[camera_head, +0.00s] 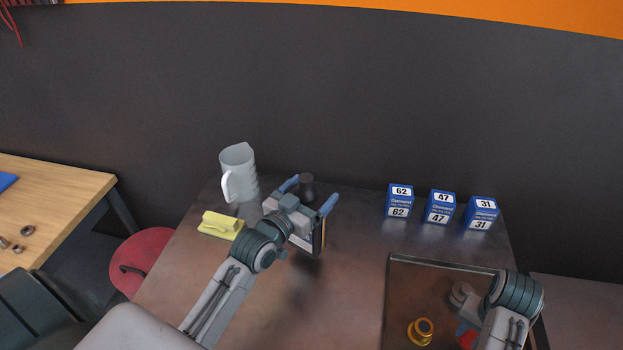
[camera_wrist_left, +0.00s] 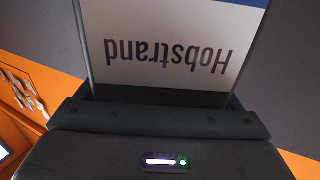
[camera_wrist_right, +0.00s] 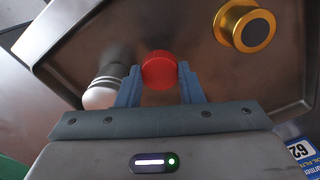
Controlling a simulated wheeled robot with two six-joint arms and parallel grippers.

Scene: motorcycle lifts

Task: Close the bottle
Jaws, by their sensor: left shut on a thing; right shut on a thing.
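The bottle (camera_wrist_left: 165,70) shows a pale label reading "Hobstrand", upside down in the left wrist view, with a blue band above. My left gripper (camera_head: 309,194) is shut on it; its arm hides most of the bottle in the head view. A dark cylinder (camera_head: 307,184) shows between the blue fingertips; I cannot tell whether it is the bottle's neck. A red cap (camera_wrist_right: 160,70) is between the fingertips of my right gripper (camera_wrist_right: 158,84), which is shut on it over the tray. In the head view the red cap (camera_head: 467,339) is partly hidden by the arm.
The metal tray (camera_head: 440,262) also holds a gold cap (camera_head: 421,331) and a grey-and-white cylindrical part (camera_wrist_right: 108,80). A pitcher (camera_head: 238,170) and a yellow sponge (camera_head: 220,225) stand left of the left gripper. Blue boxes (camera_head: 440,208) line the back right. The table between is clear.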

